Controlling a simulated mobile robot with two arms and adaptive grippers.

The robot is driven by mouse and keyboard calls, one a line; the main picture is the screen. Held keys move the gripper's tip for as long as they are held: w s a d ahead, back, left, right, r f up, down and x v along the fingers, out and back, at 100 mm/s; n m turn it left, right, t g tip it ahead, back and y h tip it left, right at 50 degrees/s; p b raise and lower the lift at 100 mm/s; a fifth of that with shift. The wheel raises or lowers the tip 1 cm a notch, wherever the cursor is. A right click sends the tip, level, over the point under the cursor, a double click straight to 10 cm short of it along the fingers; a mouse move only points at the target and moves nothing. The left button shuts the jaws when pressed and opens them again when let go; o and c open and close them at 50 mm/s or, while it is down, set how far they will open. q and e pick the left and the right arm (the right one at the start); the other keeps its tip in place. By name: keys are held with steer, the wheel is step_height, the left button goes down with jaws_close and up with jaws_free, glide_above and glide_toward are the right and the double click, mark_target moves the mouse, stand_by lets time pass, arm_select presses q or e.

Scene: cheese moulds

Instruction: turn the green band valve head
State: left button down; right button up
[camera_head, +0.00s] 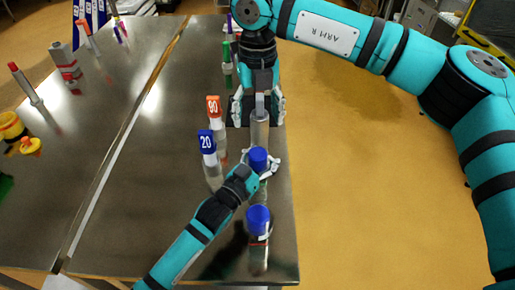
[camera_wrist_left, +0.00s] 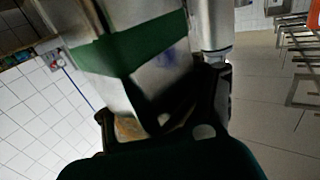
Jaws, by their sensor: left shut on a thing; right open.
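In the left wrist view a metal piece with a wide green band (camera_wrist_left: 125,50), the green band valve head, stands between the fingers of my left gripper (camera_wrist_left: 165,125).
Another blue-capped piece (camera_head: 258,219) stands nearer the table's front edge. Posts marked 20 (camera_head: 207,142) and 90 (camera_head: 213,106) stand left of my grippers. The steel table (camera_head: 135,200) is mostly clear in the middle. Its right edge drops to open floor (camera_head: 350,200).

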mark_target(257, 152)
step_height(257, 152, down, 11)
steer(key=shift+f, duration=0.2)
stand_by(0.3)
steer(key=c, duration=1.2)
steer(key=shift+n, duration=0.3)
steer(key=n, duration=0.3)
steer(key=shift+n, duration=1.9)
steer(key=o, duration=1.2)
